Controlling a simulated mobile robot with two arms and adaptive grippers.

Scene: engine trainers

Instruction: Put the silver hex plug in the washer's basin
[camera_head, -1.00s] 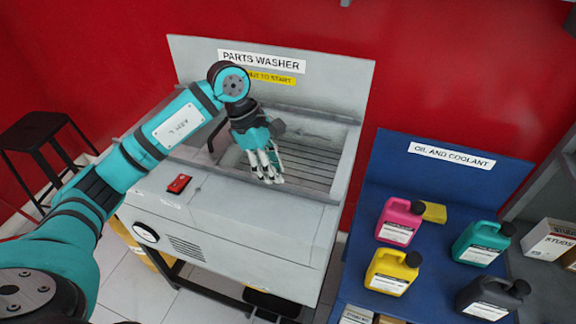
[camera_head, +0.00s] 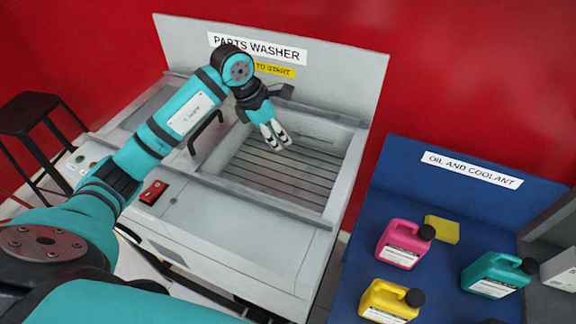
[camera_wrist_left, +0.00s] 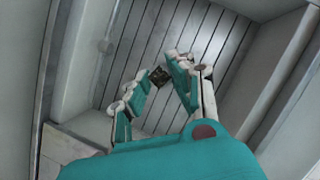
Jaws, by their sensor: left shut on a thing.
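My left gripper (camera_head: 276,136) is over the parts washer's basin (camera_head: 300,184), a grey recess with a slatted floor. In the left wrist view the gripper (camera_wrist_left: 163,82) is shut on a small dark object between its fingertips, the hex plug (camera_wrist_left: 159,76). The plug looks dark there and its hex shape is too small to make out. It is hidden by the fingers in the head view. The slatted basin floor (camera_wrist_left: 128,60) lies beyond the fingertips, and the basin walls show on both sides. My right gripper is not in view.
The washer has a raised rim, a back panel with a sign (camera_head: 257,48), a black handle (camera_head: 206,131) and a red switch (camera_head: 153,192). A blue bench on the right holds pink (camera_head: 402,243), yellow (camera_head: 388,301) and teal (camera_head: 495,274) jugs. A black stool (camera_head: 38,125) stands left.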

